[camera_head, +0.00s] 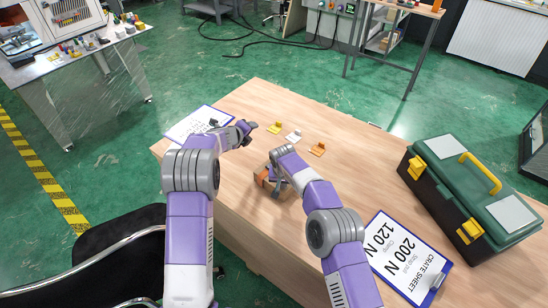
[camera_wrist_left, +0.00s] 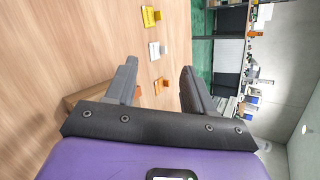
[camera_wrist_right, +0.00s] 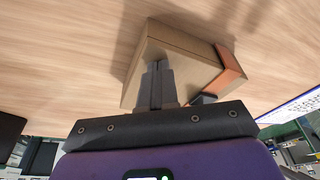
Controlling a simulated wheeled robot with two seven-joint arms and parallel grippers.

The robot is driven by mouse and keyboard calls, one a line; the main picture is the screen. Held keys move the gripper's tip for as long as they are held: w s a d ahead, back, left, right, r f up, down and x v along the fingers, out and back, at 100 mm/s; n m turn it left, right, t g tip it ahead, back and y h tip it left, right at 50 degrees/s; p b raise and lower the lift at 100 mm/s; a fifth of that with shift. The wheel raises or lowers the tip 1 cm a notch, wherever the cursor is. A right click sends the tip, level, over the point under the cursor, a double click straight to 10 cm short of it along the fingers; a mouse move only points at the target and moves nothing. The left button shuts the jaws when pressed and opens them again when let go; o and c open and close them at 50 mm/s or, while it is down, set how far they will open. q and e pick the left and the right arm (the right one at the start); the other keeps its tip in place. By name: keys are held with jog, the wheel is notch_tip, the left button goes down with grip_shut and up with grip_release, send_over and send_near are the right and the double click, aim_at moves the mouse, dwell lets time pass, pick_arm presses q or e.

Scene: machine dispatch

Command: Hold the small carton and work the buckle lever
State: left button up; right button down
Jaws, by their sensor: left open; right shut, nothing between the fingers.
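The small brown carton (camera_wrist_right: 185,52) stands on the wooden table, with an orange band or part (camera_wrist_right: 231,70) at one corner. A small dark piece beside it may be the lever, but I cannot tell. My right gripper (camera_wrist_right: 157,86) is shut and empty, its fingertips close against the carton; contact is unclear. In the head view the right gripper (camera_head: 277,158) partly covers the carton. My left gripper (camera_head: 249,130) is open and empty above the table, left of the carton. In the left wrist view its fingers (camera_wrist_left: 162,82) stand apart, with the carton's edge behind one.
Yellow (camera_head: 274,128), white (camera_head: 294,136) and orange (camera_head: 318,149) small clip pieces lie beyond the carton. A green toolbox (camera_head: 465,190) stands right. The crate sheet clipboard (camera_head: 405,258) lies near the front right; another clipboard (camera_head: 190,124) lies left. Mid-table right is clear.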

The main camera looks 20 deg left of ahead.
pick_arm(q)
jog(key=s+d+m+g, duration=0.4)
jog(key=d+m+g, duration=0.35)
jog(key=m, duration=0.85)
jog(key=shift+h, duration=0.3)
jog(key=x, duration=1.1)
jog(key=shift+d+f, duration=0.15)
jog(key=shift+d, duration=0.2)
grip_shut()
